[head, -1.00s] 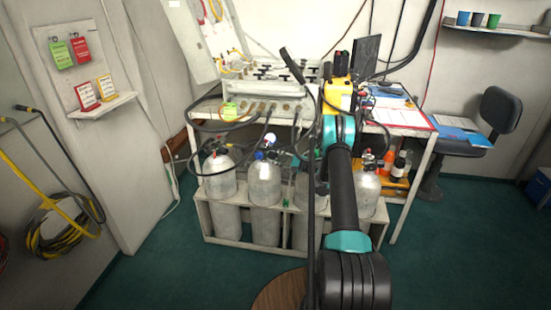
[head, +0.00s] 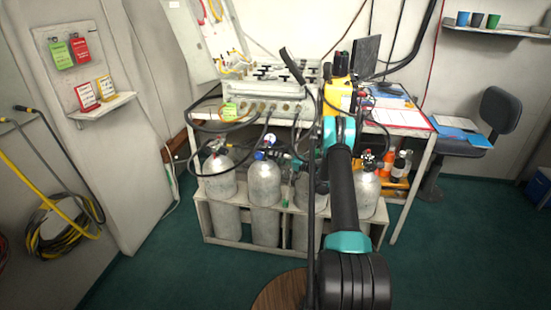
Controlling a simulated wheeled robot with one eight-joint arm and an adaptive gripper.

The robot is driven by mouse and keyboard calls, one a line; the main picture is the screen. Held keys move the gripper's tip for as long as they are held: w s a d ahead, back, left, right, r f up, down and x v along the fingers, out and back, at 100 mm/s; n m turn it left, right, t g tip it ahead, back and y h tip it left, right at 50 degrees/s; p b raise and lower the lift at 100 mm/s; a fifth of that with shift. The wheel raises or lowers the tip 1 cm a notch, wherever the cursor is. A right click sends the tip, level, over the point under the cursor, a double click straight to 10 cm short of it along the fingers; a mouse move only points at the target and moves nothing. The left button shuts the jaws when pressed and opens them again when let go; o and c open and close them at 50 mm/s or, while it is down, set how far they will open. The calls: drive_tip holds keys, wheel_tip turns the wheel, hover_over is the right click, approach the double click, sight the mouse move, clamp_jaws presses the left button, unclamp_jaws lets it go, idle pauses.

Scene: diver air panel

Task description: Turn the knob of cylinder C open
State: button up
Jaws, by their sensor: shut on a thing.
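Several grey gas cylinders stand in a pale rack in the head view. The third from the left, which I take to be cylinder C (head: 306,201), is partly behind my arm. Its knob is hidden, and I cannot see how far it is turned. My arm reaches forward over the rack and bends down at its far end. My gripper (head: 312,168) is mostly hidden behind my arm, at the top of that cylinder. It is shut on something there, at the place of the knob.
Cylinders stand to the left (head: 264,188) and right (head: 366,190) with valves and hoses close by. The air panel (head: 262,90) sits on the table above, with black hoses hanging in front. Bottles (head: 398,165) stand at right under the table.

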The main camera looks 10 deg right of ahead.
drive_tip(key=shift+f+n, duration=0.1)
drive_tip(key=shift+n, duration=0.5)
drive_tip(key=o, duration=1.2)
drive_tip(key=shift+c, duration=0.2)
drive_tip(key=v, duration=0.7)
drive_tip(key=shift+d, duration=0.2)
drive_tip(key=shift+s, duration=0.15)
